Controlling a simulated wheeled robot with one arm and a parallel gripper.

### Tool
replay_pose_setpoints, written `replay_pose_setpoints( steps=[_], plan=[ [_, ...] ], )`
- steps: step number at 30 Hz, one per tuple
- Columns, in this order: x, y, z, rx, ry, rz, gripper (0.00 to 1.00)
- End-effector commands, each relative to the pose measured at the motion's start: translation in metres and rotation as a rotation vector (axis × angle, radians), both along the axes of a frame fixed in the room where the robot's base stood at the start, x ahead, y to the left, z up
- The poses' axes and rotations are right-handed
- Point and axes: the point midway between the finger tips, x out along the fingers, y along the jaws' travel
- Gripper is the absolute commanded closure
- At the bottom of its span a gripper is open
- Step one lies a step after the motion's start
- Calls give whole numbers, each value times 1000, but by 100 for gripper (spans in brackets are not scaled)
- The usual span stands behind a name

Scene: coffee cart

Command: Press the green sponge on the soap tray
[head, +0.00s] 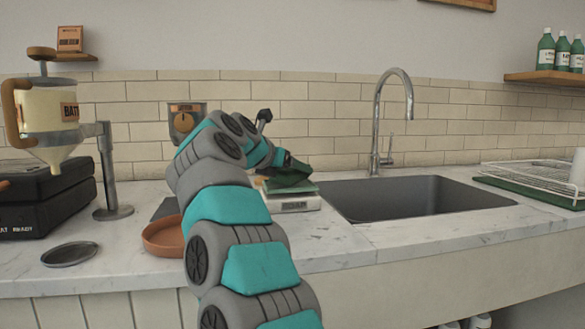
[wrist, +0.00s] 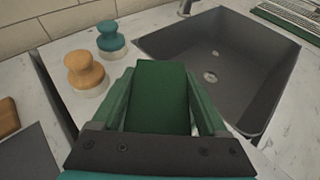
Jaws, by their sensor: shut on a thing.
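My gripper (head: 286,170) is shut on the green sponge (head: 292,178) at the left end of the sink. In the wrist view, the sponge (wrist: 160,92) is a dark green block between my two green fingers. Below it in the head view is a low, white-fronted soap tray (head: 298,205) with a dark label and a greenish top. The sponge looks tilted and close over the tray. I cannot tell whether they touch. In the wrist view, the sponge and gripper hide the tray.
The grey sink (head: 410,198) with its tall tap (head: 377,120) lies right of the tray. A wooden-knobbed tool (wrist: 85,70) and a teal-knobbed one (wrist: 110,38) stand nearby. A terracotta dish (head: 160,238) is left of my arm. A dish rack (head: 535,175) is far right.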

Motion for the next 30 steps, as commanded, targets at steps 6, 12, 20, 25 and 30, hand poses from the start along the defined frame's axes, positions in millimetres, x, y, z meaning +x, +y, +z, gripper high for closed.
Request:
replay_pose_setpoints(
  steps=[6,12,20,25,30],
  plan=[
    [0,0,0,0,0,0,76],
    [0,0,-2,0,0,0,76],
    [0,0,-5,0,0,0,76],
    [0,0,-7,0,0,0,76],
    [0,0,-9,0,0,0,76]
  ],
)
